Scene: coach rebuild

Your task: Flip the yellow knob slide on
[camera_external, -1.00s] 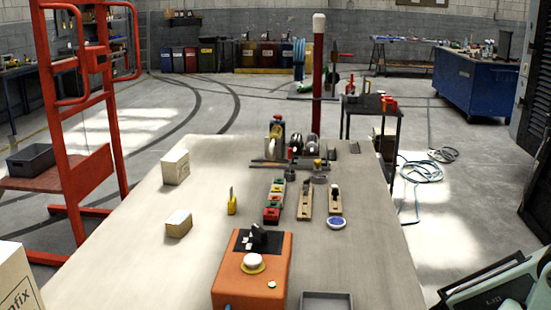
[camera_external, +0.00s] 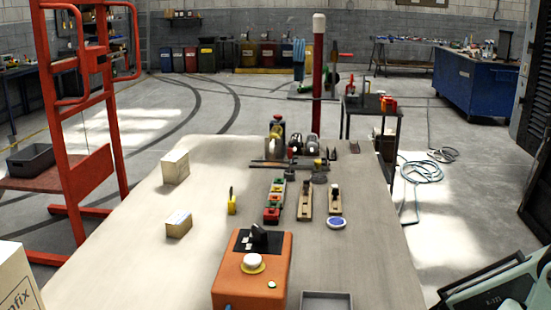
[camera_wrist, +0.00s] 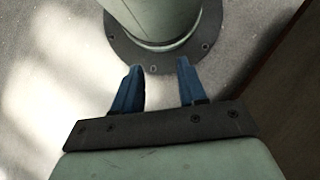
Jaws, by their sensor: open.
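I cannot tell for sure which part is the yellow knob slide. An orange box (camera_external: 276,262) at the near middle of the table has a white round knob (camera_external: 252,260) with a yellow collar, and a black lever (camera_external: 259,235) on a black plate. A small yellow piece with a dark upright part (camera_external: 232,206) stands left of the box's far end. A tiny yellow spot (camera_external: 318,162) shows among the items at the table's back. My gripper (camera_wrist: 158,66) is open and empty in the wrist view, pointing at my round base flange and away from these things.
The pale table (camera_external: 130,262) has free room at left. Two cartons (camera_external: 175,168) (camera_external: 178,224) stand there. A row of coloured blocks (camera_external: 272,213), wooden planes (camera_external: 305,205), a round blue-and-white dish (camera_external: 336,223) and a grey tray (camera_external: 326,295) are right of centre.

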